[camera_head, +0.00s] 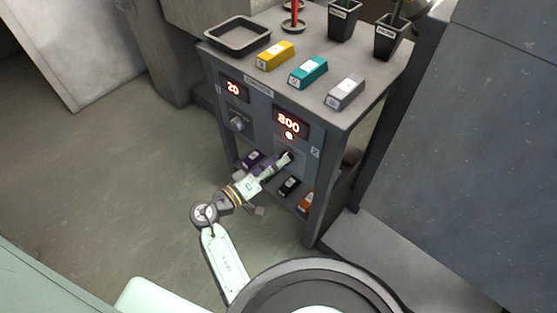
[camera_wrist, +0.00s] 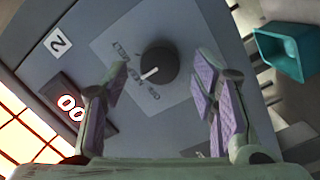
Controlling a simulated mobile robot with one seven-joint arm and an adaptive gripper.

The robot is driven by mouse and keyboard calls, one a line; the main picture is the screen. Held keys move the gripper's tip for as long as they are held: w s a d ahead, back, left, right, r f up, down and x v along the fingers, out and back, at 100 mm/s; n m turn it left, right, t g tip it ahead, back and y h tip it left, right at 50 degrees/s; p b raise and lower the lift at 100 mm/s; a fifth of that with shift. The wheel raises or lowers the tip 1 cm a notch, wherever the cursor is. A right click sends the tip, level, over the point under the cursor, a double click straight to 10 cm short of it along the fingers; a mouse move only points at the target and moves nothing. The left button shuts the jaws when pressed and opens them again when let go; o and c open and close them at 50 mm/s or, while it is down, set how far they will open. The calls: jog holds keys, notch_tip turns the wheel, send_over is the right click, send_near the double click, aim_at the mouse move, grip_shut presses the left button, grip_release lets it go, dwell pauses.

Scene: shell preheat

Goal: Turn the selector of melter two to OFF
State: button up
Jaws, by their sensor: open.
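The selector of melter two (camera_wrist: 158,63) is a round dark knob on a grey plate (camera_wrist: 112,45) with small printed markings too small to read. Its white pointer line points toward the lower left in the wrist view. A "2" label (camera_wrist: 58,42) sits beside it. My gripper (camera_wrist: 163,72) is open, with one purple-padded finger on each side of the knob; I cannot tell whether either touches it. In the head view my gripper (camera_head: 285,158) is at the cabinet front, hiding the knob, below the lit display (camera_head: 289,122) reading 800.
The left display (camera_head: 234,88) reads 20, with another knob (camera_head: 237,123) below it. A black tray (camera_head: 237,36) and yellow, teal and grey blocks (camera_head: 346,92) stand on the cabinet top. Open floor lies left.

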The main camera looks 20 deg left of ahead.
jog(key=shift+w+d, duration=0.2)
jog(key=shift+w, duration=0.25)
jog(key=shift+c, duration=0.2)
jog(key=c, duration=1.1)
jog(key=shift+s+f+n+t+p, duration=0.1)
jog(key=shift+n+t+p, duration=0.2)
jog(key=shift+n+p, duration=1.45)
jog(key=shift+f+n+t+p, duration=0.1)
jog(key=shift+n+t+p, duration=0.25)
jog(key=shift+n, duration=2.6)
jog(key=shift+d, duration=0.1)
